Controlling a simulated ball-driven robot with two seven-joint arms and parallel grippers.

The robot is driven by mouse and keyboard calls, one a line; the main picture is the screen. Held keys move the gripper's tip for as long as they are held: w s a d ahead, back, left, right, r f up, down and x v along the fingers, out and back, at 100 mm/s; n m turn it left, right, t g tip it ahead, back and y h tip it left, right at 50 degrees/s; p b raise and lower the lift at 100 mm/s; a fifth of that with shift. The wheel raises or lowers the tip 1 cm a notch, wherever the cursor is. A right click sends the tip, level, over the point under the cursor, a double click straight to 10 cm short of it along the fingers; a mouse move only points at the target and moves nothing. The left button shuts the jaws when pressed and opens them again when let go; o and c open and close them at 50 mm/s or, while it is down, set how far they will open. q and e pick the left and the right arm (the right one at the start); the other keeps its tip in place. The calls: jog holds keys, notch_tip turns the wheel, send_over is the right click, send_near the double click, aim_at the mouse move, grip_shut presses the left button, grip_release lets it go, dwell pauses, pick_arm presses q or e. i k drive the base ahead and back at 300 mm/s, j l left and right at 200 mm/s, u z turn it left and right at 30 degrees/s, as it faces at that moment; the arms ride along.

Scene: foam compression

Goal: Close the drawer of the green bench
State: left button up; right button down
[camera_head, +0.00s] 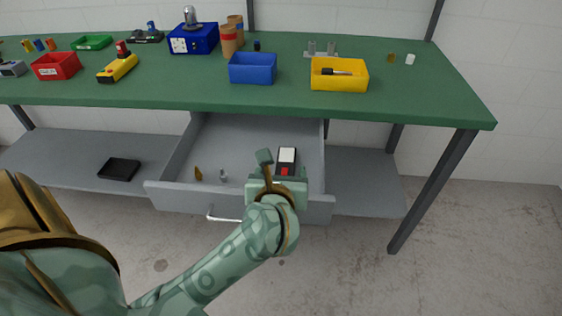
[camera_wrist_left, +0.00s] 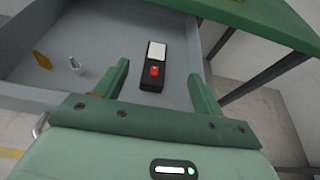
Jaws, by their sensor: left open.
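The green bench (camera_head: 390,110) has a grey drawer (camera_head: 180,195) pulled out below its top. The drawer holds a black device with a white face and red button (camera_head: 287,157), a small brown item (camera_head: 198,174) and a small metal item (camera_head: 223,174). A silver handle (camera_head: 224,219) is on the drawer front, partly hidden by my arm. My left gripper (camera_head: 275,168) is at the drawer front's right part, above or against its edge; I cannot tell if it touches. In the left wrist view its fingers (camera_wrist_left: 155,92) are spread and empty, with the device beyond them. My right gripper is not seen.
The bench top carries a blue bin (camera_head: 252,68), a yellow bin (camera_head: 339,75), a red bin (camera_head: 57,66) and several tools. A lower shelf (camera_head: 75,160) holds a black flat object (camera_head: 119,169). A dark bench leg (camera_head: 433,190) stands at right. Floor in front is clear.

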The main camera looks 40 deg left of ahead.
aim_at(211, 142)
jog(key=u, duration=1.45)
